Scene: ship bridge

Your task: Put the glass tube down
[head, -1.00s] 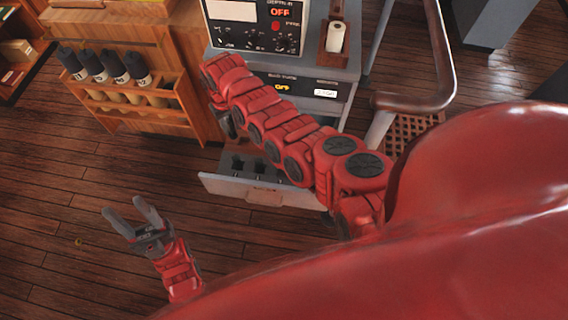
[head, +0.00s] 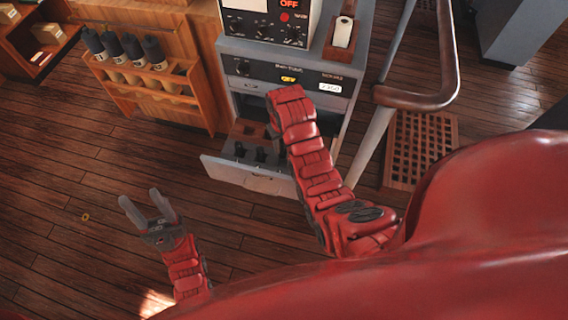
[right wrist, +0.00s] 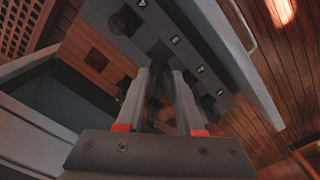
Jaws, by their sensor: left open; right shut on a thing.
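My right gripper (right wrist: 163,80) is shut on a dark, narrow thing (right wrist: 158,92), probably the glass tube; its shape is hard to make out between the fingers. In the head view my right arm covers most of this gripper, beside the open drawer (head: 245,179). In the right wrist view the fingers point down at the drawer's insert, with square holes in a wooden strip (right wrist: 98,56) and dark fittings in a labelled grey strip (right wrist: 182,47). I cannot tell whether the held thing touches the insert. My left gripper (head: 146,209) is open and empty above the floor at the left.
The drawer belongs to a grey cabinet (head: 345,75) with lit panels. A wooden rack (head: 150,88) with several dark-capped bottles stands left of it. A handrail (head: 420,100) and a wooden grating (head: 420,145) are at the right.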

